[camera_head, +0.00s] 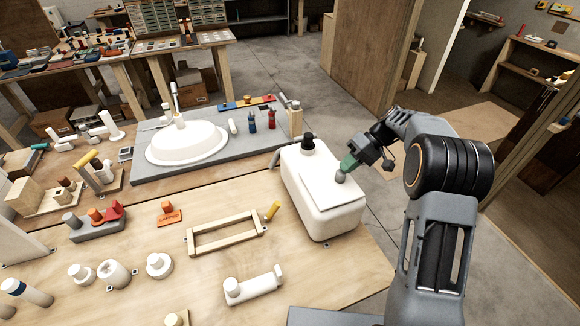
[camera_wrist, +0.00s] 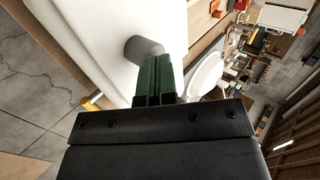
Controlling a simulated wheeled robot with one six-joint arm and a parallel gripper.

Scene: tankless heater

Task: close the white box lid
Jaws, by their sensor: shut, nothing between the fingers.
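The white box (camera_head: 332,220) stands at the right end of the wooden workbench. Its white lid (camera_head: 318,178) lies across the top and looks nearly flat; I cannot tell whether it is fully seated. A round grey knob (camera_head: 340,177) sits on the lid near its right side, and it also shows in the wrist view (camera_wrist: 143,49). My gripper (camera_head: 347,165) has green fingers that are shut and empty. The fingertips (camera_wrist: 158,60) are right beside the knob, over the lid; I cannot tell whether they touch it.
A black cap (camera_head: 308,141) stands at the box's back end. A grey counter with a white sink (camera_head: 187,142) and small bottles lies to the left. A wooden frame (camera_head: 225,234) and a yellow piece (camera_head: 272,210) lie left of the box. Open floor lies to the right.

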